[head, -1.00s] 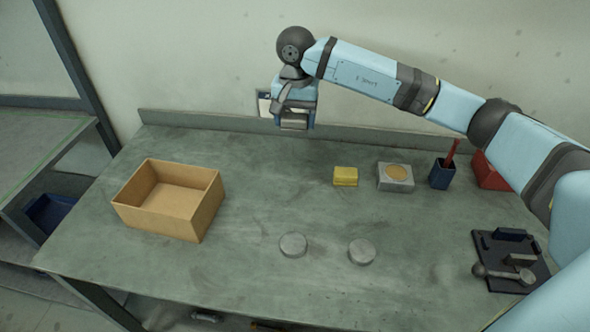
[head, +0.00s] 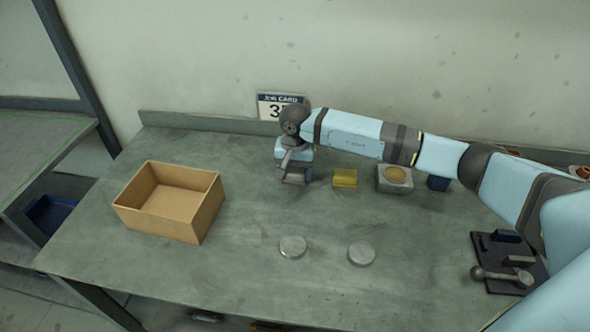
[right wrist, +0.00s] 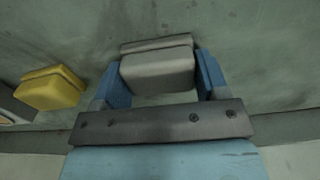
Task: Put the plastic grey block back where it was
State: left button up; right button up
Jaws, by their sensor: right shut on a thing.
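The grey block (right wrist: 158,70) sits between the two blue fingers of my right gripper (right wrist: 160,80) in the right wrist view, and the gripper is shut on it. In the head view my right gripper (head: 295,177) points down at the back of the table, left of the yellow block. The grey block is low there; whether it touches the table top I cannot tell. My left gripper is not in view.
A yellow block (head: 345,178) and a grey block with a round tan top (head: 396,179) stand right of the gripper. Two grey discs (head: 292,247) lie in front. An open cardboard box (head: 205,215) is at left, a dark fixture board (head: 500,284) at right. The centre-left table is clear.

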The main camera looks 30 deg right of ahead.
aim_at(295, 169)
jog(key=shift+r, duration=0.1)
jog(key=o, duration=0.9)
jog(key=shift+f, duration=0.2)
notch_tip(295, 169, up, 12)
jog(key=shift+r+b, duration=0.2)
jog(key=shift+b, duration=0.2)
jog(key=shift+s, duration=0.1)
